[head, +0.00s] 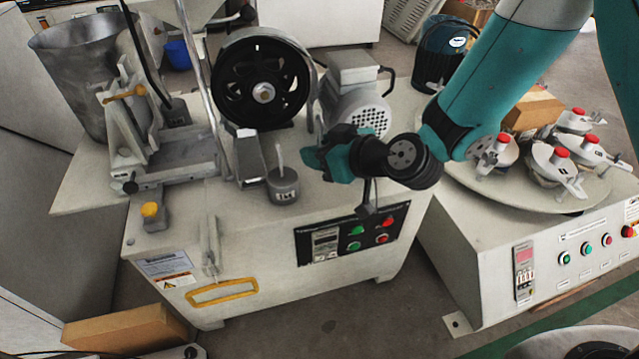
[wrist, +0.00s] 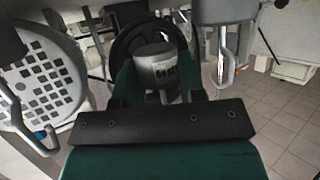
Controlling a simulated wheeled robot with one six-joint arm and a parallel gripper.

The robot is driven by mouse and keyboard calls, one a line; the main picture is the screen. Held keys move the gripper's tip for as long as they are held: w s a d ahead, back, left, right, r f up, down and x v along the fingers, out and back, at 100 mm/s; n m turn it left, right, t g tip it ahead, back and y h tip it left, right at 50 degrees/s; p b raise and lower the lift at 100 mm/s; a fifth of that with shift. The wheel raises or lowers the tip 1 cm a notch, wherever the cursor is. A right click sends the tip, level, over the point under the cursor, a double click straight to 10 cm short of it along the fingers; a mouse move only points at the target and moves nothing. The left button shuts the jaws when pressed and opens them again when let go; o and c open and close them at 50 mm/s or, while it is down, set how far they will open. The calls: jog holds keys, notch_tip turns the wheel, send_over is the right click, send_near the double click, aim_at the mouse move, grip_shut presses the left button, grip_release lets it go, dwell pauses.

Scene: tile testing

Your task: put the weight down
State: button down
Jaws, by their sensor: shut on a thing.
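The weight (head: 283,187) is a small grey cylinder with a dark label on its side and a thin upright post on top. In the head view it is at the machine's top, near the front edge; I cannot tell whether its base touches. My gripper (head: 310,158) reaches in from the right, its teal fingers at the weight's upper right. In the wrist view the weight (wrist: 155,68) sits between the two green fingers of my gripper (wrist: 156,85), which is shut on it. The fingers' exact contact is hidden in the head view.
A black wheel (head: 262,82) and a grey motor (head: 355,100) stand behind the weight. A metal clamp frame (head: 150,160) is to the left. A round table with red-knobbed fixtures (head: 560,160) is at right.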

aim_at(320, 185)
jog(key=shift+f+b, duration=1.2)
jog(key=shift+f, duration=1.6)
jog(key=shift+f, duration=0.2)
jog(key=c, duration=1)
grip_release()
jog(key=shift+r, duration=0.1)
